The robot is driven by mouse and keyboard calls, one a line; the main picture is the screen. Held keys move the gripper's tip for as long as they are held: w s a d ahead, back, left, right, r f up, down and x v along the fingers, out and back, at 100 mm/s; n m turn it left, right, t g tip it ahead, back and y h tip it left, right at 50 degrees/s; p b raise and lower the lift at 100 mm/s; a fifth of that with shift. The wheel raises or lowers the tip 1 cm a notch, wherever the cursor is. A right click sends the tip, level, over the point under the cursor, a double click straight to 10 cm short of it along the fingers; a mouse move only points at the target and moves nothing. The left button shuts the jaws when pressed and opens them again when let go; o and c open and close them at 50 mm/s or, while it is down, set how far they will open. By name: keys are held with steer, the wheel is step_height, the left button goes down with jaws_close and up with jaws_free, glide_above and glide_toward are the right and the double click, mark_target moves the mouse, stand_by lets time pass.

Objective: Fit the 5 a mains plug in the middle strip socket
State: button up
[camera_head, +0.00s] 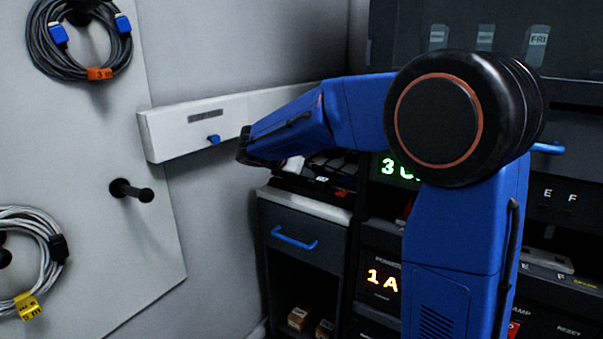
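My blue arm reaches to the left across the view, and my gripper (246,150) is at its dark far end, beside the white wall box. The fingers are not clear, so I cannot tell whether they are open or shut. A small white piece (292,166) shows just below the arm's end, above the cabinet top; I cannot tell whether it is the mains plug or whether it is held. A pale strip-like piece (545,261) lies at the right, partly hidden behind my arm. I cannot make out its sockets.
A grey cabinet (300,262) with a blue handle stands below my arm's end, dark items on its top. A white wall box (175,133) is left of it. A pegboard (120,220) with coiled cables is at far left. Lit displays (384,280) stand near my arm.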

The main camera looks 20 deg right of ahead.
steer(key=shift+f, duration=0.25)
stand_by(0.4)
steer(key=o, duration=1.6)
steer(key=shift+r, duration=0.1)
steer(key=shift+r, duration=3.4)
steer(key=shift+a, duration=0.1)
